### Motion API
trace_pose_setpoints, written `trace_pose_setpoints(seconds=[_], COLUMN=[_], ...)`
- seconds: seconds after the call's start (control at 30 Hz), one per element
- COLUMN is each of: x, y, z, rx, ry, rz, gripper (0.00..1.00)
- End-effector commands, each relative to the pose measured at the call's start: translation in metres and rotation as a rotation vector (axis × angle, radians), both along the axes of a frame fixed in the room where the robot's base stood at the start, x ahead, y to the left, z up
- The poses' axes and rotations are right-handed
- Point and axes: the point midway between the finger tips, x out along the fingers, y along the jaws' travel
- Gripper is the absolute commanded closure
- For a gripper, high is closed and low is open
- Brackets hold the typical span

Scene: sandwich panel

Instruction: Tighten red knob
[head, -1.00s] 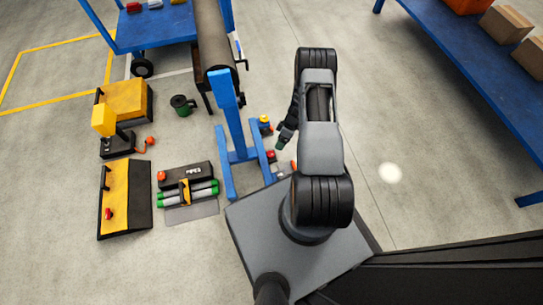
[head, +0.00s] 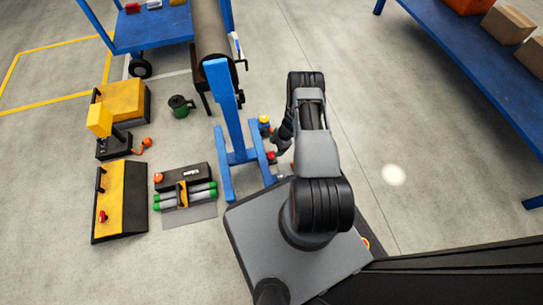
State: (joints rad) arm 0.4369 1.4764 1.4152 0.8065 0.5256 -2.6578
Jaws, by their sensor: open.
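A small red knob-like part (head: 271,156) shows low beside the blue stand (head: 233,115), near the foot of its frame. Another small red knob (head: 102,216) sits on the yellow and black sloped block (head: 120,205) at the left. I cannot tell from this view which one the task names. My gripper (head: 276,145) is open, just above and right of the red part by the stand. It is small and partly hidden behind my arm, and I cannot tell whether it touches anything.
A yellow-topped part (head: 264,122) stands close to my gripper. A black case (head: 182,176) and green-ended tubes (head: 185,196) lie left of the stand. A long pipe (head: 212,45) is behind it. Floor to the right is open up to the blue table (head: 480,70).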

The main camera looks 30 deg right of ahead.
Motion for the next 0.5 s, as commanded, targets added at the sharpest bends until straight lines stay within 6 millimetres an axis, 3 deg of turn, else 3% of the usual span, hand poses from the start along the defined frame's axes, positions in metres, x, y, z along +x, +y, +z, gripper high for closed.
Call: trace_pose_setpoints(seconds=[0.03,0.2,0.5], x=[0.0,0.001,0.003], y=[0.005,0.014,0.023], z=[-0.014,-0.037,-0.057], rx=[0.0,0.001,0.0], ry=[0.002,0.001,0.0], rz=[0.003,0.002,0.0], gripper=[0.24,0.24,0.24])
